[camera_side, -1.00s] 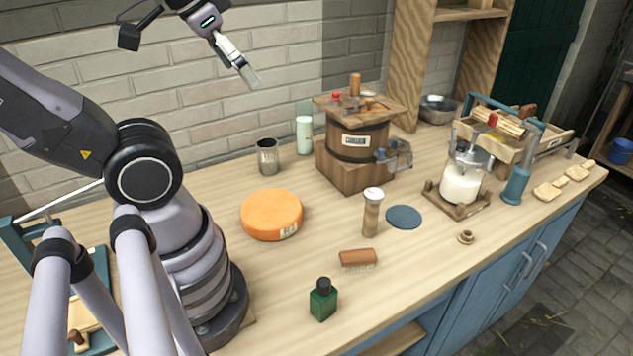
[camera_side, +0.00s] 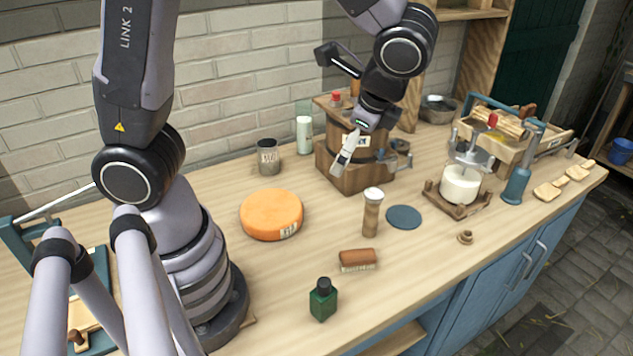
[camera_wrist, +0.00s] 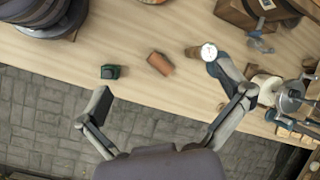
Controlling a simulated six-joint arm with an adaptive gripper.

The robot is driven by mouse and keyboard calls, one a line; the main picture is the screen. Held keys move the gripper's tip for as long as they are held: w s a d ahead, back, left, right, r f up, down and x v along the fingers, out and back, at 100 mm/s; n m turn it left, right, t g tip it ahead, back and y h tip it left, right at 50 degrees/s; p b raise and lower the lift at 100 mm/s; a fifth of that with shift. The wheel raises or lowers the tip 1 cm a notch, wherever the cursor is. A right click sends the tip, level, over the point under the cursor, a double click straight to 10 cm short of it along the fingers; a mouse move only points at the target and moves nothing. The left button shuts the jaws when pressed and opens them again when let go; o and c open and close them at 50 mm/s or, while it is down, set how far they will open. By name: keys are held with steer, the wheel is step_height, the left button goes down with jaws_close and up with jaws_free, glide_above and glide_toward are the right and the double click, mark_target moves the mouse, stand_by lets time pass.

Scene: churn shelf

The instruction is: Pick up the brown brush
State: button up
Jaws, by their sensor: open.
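The brown brush (camera_side: 357,257) lies on the wooden counter near its front edge, a reddish-brown block with pale bristles below. In the wrist view the brush (camera_wrist: 160,63) lies ahead of the fingers, apart from both.
A green bottle (camera_side: 322,300) stands left of the brush. A wooden grinder (camera_side: 371,215) with a white top stands behind it, next to a blue disc (camera_side: 404,217). An orange cheese wheel (camera_side: 271,214) lies behind left. A small wooden knob (camera_side: 466,237) lies to the right.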

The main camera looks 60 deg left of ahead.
steer(key=w+d+f+m+t+y, duration=0.15)
steer(key=d+f+m+y, duration=0.4)
steer(key=f, duration=0.55)
steer(key=m+t, duration=0.3)
steer(key=m, duration=0.3)
glide_toward(359, 256)
steer(key=shift+y, duration=0.25)
steer(key=x, duration=0.9)
steer(key=shift+d+f, duration=0.1)
steer(key=shift+f, duration=0.15)
steer(key=shift+m, duration=0.25)
steer(key=c, duration=1)
steer(key=shift+r, duration=0.1)
